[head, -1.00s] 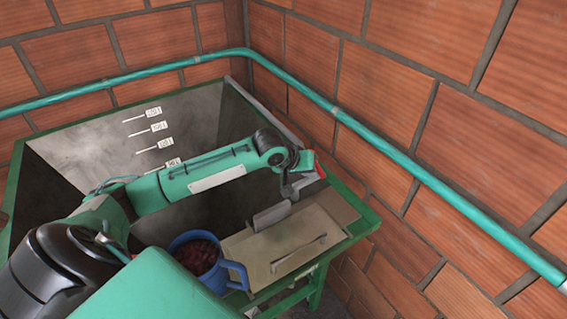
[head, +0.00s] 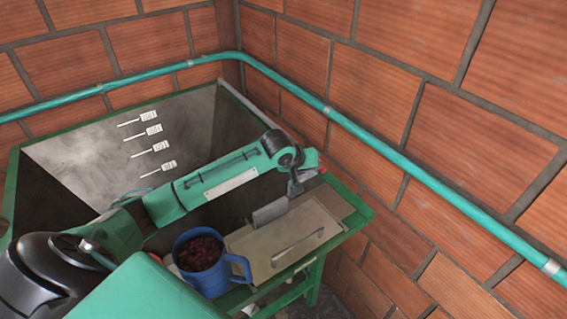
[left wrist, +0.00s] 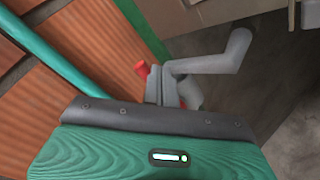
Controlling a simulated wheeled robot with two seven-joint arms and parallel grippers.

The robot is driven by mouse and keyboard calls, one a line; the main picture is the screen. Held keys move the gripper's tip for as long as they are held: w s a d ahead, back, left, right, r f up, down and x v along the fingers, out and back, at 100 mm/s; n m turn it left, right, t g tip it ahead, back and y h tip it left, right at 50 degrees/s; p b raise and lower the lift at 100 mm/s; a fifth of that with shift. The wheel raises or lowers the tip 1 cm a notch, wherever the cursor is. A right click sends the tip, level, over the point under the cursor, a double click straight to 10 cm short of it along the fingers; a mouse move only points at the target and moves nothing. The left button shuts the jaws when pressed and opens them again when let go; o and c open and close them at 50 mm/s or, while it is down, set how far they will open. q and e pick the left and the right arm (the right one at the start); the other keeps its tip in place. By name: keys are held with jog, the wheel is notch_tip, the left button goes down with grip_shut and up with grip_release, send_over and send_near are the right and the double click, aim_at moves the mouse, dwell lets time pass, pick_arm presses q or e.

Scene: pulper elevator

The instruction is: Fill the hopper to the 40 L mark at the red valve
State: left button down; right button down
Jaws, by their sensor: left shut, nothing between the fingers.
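The hopper (head: 14,190) is a deep grey bin with a green rim. Several white level labels (head: 151,131) run down its far inner wall; their numbers are too small to read. The bottom is dark and partly behind my left arm, so I cannot tell the level. My left gripper (head: 310,174) is at the hopper's right side; in the left wrist view the gripper (left wrist: 162,92) is shut with nothing held. Red parts of the valve (left wrist: 142,69) show beside the fingers, by a bent grey pipe (left wrist: 215,62). Whether they touch is unclear. My right gripper is out of view.
A blue mug (head: 225,276) full of dark red fruit stands at the hopper's front right edge. Beside it is a tan flat lid (head: 275,243) with a handle. A green pipe (head: 395,150) runs along the brick walls (head: 460,140).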

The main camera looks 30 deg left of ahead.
pick_arm(q)
jog(key=b+v, duration=0.5)
jog(key=v, duration=0.8)
jog(key=shift+s+r, duration=0.25)
jog(key=shift+r, duration=0.05)
jog(key=shift+a+f, duration=0.1)
